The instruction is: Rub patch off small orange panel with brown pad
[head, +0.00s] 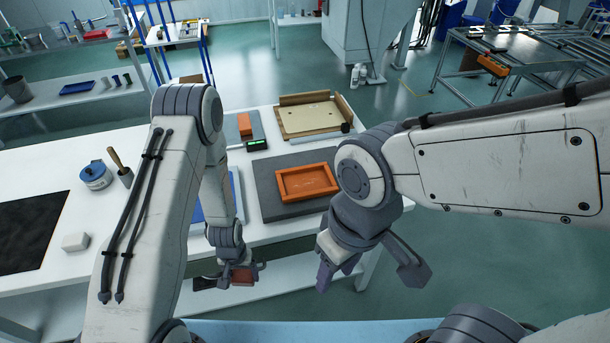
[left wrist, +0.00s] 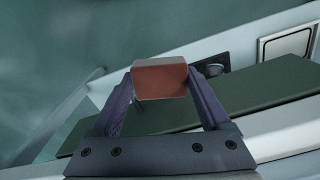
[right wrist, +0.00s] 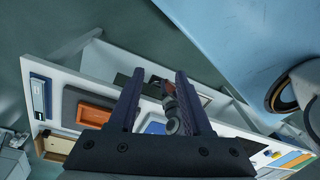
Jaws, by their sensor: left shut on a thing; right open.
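The orange panel (head: 292,194), a shallow tray-like piece with a raised rim, lies on a dark grey mat (head: 275,212) on the white table. It also shows in the right wrist view (right wrist: 95,113). I cannot make out a patch on it. My left gripper (head: 238,281) is shut on the brown pad (head: 244,274), in front of the table's near edge and left of the panel. The reddish-brown pad fills the gap between the fingers in the left wrist view (left wrist: 160,80). My right gripper (head: 369,283) is open and empty, to the right and nearer than the panel.
A blue mat lies partly behind my left arm. A blue-lidded jar (head: 95,176), a white block (head: 75,241) and a black sheet (head: 32,235) are at the left.

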